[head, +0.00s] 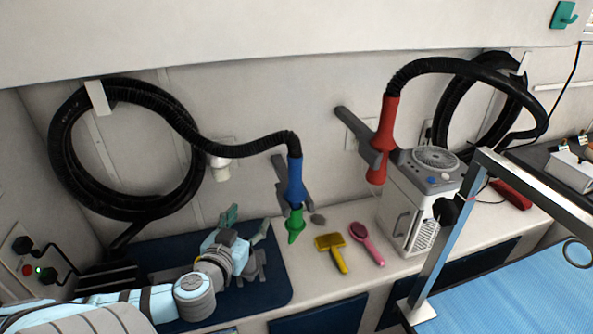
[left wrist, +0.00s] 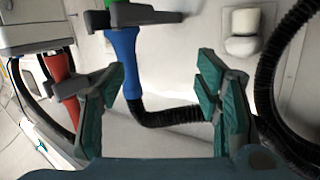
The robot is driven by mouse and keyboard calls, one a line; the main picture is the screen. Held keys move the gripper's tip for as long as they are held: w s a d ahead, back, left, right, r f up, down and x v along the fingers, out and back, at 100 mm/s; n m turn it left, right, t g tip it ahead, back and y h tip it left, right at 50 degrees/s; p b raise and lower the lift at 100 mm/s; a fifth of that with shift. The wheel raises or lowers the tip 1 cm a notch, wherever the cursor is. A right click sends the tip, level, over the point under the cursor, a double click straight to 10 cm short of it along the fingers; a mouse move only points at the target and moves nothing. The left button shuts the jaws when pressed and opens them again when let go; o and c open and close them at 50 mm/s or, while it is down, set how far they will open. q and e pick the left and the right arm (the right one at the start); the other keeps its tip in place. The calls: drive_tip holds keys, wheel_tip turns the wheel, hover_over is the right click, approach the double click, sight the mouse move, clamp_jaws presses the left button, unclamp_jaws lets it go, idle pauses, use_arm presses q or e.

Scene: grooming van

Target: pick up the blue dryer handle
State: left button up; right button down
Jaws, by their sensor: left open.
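The blue dryer handle (head: 294,180) hangs upright in a grey wall holder (head: 279,182), with a black hose from its top and a green nozzle (head: 295,224) below. My left gripper (head: 243,225) is open and empty, left of the handle and slightly lower in the head view. In the left wrist view the blue handle (left wrist: 123,62) shows upside down between the teal fingers of my left gripper (left wrist: 160,75), closer to the left finger. It appears farther off than the fingertips; I see no grip on it. My right gripper is not in view.
A yellow brush (head: 331,252) and a pink brush (head: 365,242) lie on the counter. A coiled black hose (head: 65,150) hangs at left. A metal frame (head: 440,250) stands at right.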

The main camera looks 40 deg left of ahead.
sight(291, 170)
use_arm(q)
drive_tip(key=w+r+t+h, duration=0.1)
drive_tip(key=w, duration=0.5)
drive_tip(key=w+r+m+t+h, duration=0.1)
drive_tip(key=w+r, duration=0.1)
drive_tip(key=w, duration=0.4)
drive_tip(key=w+r+t+h, duration=0.1)
drive_tip(key=w+r, duration=0.1)
drive_tip(key=w, duration=0.4)
drive_tip(key=shift+a+r, duration=0.2)
drive_tip(key=shift+a, duration=0.05)
drive_tip(key=shift+w+f+m, duration=0.1)
drive_tip(key=shift+w+m, duration=0.1)
drive_tip(key=shift+m, duration=0.1)
drive_tip(key=shift+s+b, duration=0.1)
drive_tip(key=shift+b, duration=0.2)
clamp_jaws()
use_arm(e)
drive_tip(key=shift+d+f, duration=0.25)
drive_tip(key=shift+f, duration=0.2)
